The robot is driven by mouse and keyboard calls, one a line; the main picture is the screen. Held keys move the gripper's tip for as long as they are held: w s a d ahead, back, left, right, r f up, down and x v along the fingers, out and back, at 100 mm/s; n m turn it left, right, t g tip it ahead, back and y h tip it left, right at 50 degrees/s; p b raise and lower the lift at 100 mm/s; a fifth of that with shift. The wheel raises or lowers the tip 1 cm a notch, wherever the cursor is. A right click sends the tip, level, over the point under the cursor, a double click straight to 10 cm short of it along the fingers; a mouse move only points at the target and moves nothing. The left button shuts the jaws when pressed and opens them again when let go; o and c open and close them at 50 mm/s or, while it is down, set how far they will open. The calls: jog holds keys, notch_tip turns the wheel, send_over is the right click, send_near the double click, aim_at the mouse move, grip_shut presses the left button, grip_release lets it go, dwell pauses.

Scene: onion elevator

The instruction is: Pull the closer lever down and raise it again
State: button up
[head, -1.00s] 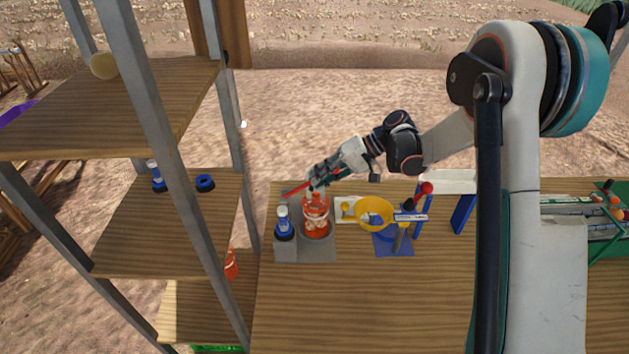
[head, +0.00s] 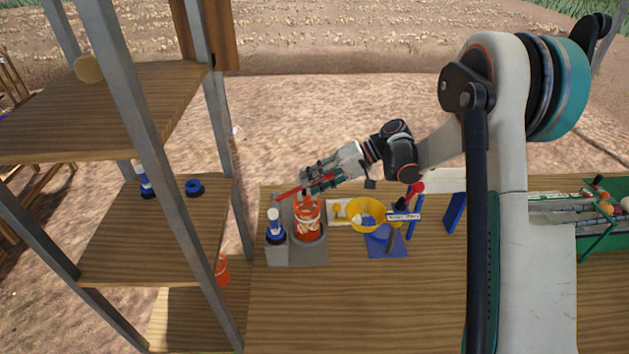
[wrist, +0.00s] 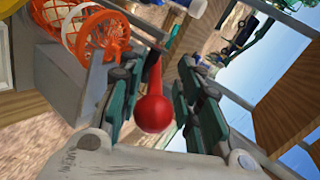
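A red lever (head: 292,193) slopes over an orange basket-like part (head: 308,215) on a grey base (head: 312,254) at the table's left end. In the wrist view its red ball knob (wrist: 153,114) lies between my gripper's fingers (wrist: 158,100). The fingers are apart, with a gap on the knob's right; contact on the left is unclear. In the head view my gripper (head: 313,182) is at the lever, just above the orange part. A second red knob (head: 416,188) stands on a blue post behind the yellow bowl (head: 356,222).
A blue-and-white bottle (head: 274,226) stands on the grey base's left side. A wooden shelf unit (head: 150,230) with metal posts rises close on the left. A green-framed rig (head: 590,235) is at the right. The front middle of the table is clear.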

jog(key=v, duration=1.2)
jog(key=c, duration=0.4)
jog(key=a+r+n+h+p, duration=0.1)
jog(key=r+n+p, duration=0.1)
jog(key=w+a+r+n+h+p, duration=0.1)
jog(key=a+r+n+p, duration=0.1)
jog(key=a+r+n+g+h+p, duration=0.1)
jog(key=r+n+h+p, duration=0.1)
jog(key=shift+w+a+r+p, duration=0.1)
jog(key=shift+w+a+p, duration=0.2)
jog(key=shift+w+p, duration=0.1)
grip_shut()
notch_tip(320, 180, up, 7)
jog(key=w+a+n+h+p, duration=0.1)
jog(key=a+n+h+p, duration=0.3)
jog(key=n, duration=0.4)
notch_tip(320, 180, down, 13)
jog(key=s, duration=0.1)
jog(key=shift+s+d+r+h, duration=0.15)
jog(key=shift+s+r+h, duration=0.05)
jog(key=shift+s+h, duration=0.15)
